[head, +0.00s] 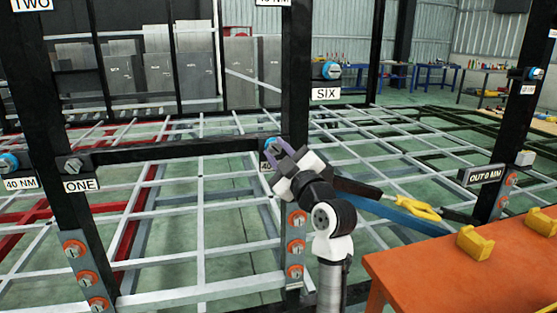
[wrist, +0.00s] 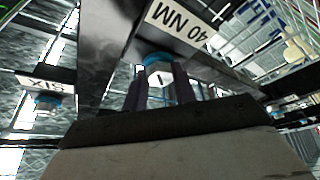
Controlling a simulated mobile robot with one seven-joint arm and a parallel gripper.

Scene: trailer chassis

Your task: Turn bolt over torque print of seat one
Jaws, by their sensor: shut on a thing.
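My gripper (head: 271,156) is at the middle black post, its purple fingers on either side of a blue-collared bolt (head: 271,143). In the wrist view the gripper (wrist: 160,88) is shut on this bolt (wrist: 158,70), whose pale head carries a short dark mark. A white 40 NM print (wrist: 181,24) is on the post beside the bolt; in the head view the print (head: 264,167) is partly hidden by my gripper. The ONE plate (head: 81,185) is on the left post, below a grey fitting (head: 73,166). The bolt's seating depth cannot be told.
Another blue bolt (head: 330,70) is above the SIX plate (head: 326,93). A further blue bolt (head: 8,162) is at the far left. An orange table (head: 440,270) with yellow blocks (head: 474,243) stands at right. A black crossbar (head: 180,149) runs left of my gripper.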

